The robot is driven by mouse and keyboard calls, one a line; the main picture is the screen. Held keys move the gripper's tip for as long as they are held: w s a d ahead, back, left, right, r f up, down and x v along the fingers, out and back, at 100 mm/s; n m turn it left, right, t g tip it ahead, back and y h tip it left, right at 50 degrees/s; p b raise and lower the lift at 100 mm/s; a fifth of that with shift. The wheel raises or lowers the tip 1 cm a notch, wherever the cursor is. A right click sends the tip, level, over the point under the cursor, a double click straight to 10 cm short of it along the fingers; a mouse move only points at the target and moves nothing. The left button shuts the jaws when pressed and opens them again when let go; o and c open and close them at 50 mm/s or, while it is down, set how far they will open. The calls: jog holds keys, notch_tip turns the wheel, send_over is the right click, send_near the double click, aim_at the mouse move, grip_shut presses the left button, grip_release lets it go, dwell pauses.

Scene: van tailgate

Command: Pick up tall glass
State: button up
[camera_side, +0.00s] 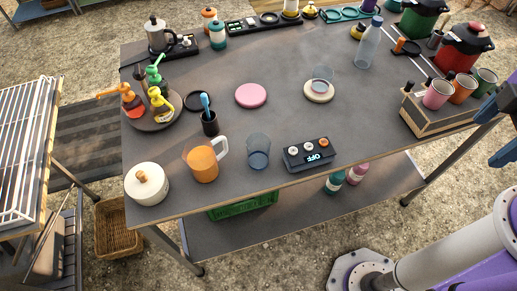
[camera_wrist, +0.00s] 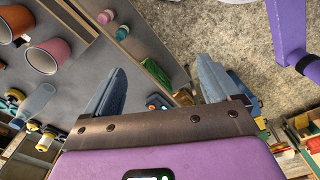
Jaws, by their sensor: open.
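A clear bluish tall glass (camera_side: 258,151) stands upright near the front edge of the dark grey table, between an orange mug (camera_side: 203,164) and a small dark box reading OFF (camera_side: 307,154). A second, shorter-looking clear glass (camera_side: 322,77) stands on a pale round coaster (camera_side: 319,93) farther back. My gripper (camera_side: 493,133) is at the right edge of the side view, off the table's front right side and far from both glasses. Its blue fingers also show in the wrist view (camera_wrist: 160,88), spread apart with nothing held. I cannot make out either glass in the wrist view.
A wooden cup rack (camera_side: 440,118) with several cups stands at the table's right end, near my gripper. A clear bottle (camera_side: 368,46) stands behind. A white lidded jar (camera_side: 147,185), a dark cup with a blue brush (camera_side: 209,123) and a pump-bottle tray (camera_side: 155,120) fill the left. The middle is mostly free.

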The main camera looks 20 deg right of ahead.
jog(key=m+t+y, duration=0.5)
jog(key=t+y, duration=0.3)
jog(key=t, duration=0.2)
send_near(249, 146)
jog(key=x, duration=0.3)
jog(key=shift+w+d+f, duration=0.1)
jog(key=shift+w+f, duration=0.05)
jog(key=shift+w, duration=0.4)
jog(key=shift+s+a+x, duration=0.1)
jog(key=shift+x, duration=1.2)
jog(key=shift+s+a+x, duration=0.1)
jog(key=shift+x, duration=1.2)
jog(key=c, duration=1.1)
